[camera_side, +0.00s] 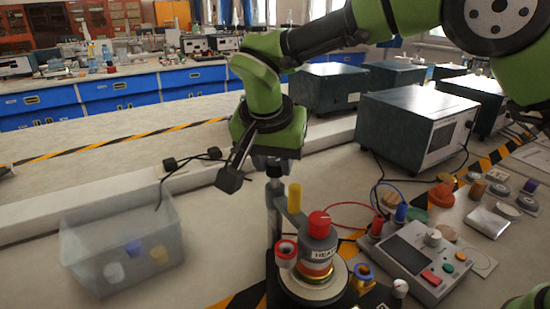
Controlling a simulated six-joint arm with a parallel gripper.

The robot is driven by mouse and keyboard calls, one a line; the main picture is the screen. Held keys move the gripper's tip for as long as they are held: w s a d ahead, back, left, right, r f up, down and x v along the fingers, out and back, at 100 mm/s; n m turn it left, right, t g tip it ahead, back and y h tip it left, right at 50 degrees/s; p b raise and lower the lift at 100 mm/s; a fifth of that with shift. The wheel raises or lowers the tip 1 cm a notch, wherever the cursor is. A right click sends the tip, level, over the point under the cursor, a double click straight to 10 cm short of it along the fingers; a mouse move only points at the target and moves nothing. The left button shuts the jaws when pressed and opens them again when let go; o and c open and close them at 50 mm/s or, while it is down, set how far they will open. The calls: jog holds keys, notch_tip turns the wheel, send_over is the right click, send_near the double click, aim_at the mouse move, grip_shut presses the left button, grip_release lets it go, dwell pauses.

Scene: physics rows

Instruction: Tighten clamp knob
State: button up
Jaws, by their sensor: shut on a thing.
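My gripper (272,160) points down above a dark upright post (274,205). It is shut on a small dark part at the top of the post, which appears to be the clamp knob; the jaws largely hide it. In front stands a grey cylinder labelled "HEA…" (318,248) with a red cap, seated on a round metal base (312,289). A yellow peg (295,198) stands behind the cylinder, close to the post. A red-and-white round part (286,252) sits at the cylinder's left.
A translucent bin (80,262) with small coloured pieces stands at left. A control box (410,258) with cables is at right, near loose discs and a white block (488,222). Grey instrument cases (415,125) stand behind. The bench between bin and post is mostly clear.

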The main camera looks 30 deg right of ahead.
jog(key=shift+a+m+g, duration=0.1)
jog(key=shift+m+g, duration=0.3)
jog(key=shift+m, duration=0.6)
jog(key=o, duration=0.9)
jog(key=v, duration=0.9)
jog(key=shift+s+a+r, duration=0.1)
jog(key=shift+a+r, duration=0.15)
jog(key=shift+r, duration=0.1)
